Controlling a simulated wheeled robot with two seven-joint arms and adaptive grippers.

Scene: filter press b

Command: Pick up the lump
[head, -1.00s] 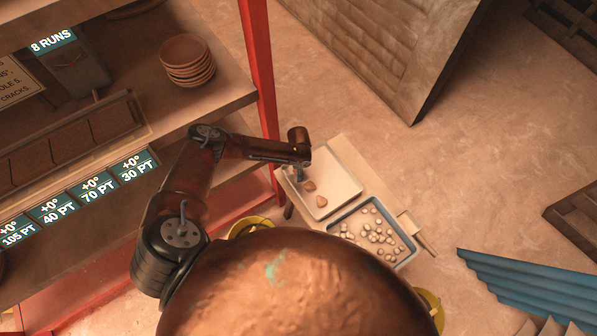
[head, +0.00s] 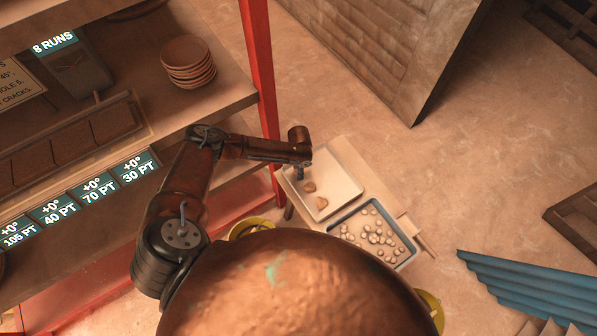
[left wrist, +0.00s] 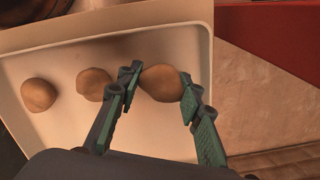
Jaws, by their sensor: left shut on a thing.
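Three brown lumps show in the left wrist view, over a white tray (left wrist: 60,75). One lump (left wrist: 161,83) is between the two green fingers of my left gripper (left wrist: 160,92), which is shut on it. The other two lumps, one at the left (left wrist: 38,95) and one just left of the near finger (left wrist: 94,84), lie in the tray. In the head view my left gripper (head: 303,165) is over the white tray (head: 350,180), and the two free lumps (head: 309,187) (head: 321,203) lie below it. The held lump is hidden there. My right gripper is not in view.
A blue-rimmed tray (head: 408,258) of small pale pebbles stands beside the white tray on a low table. A shelf with a red post (head: 262,90) and a stack of plates (head: 188,60) is at the left. Blue corrugated sheeting (head: 520,285) lies at the lower right.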

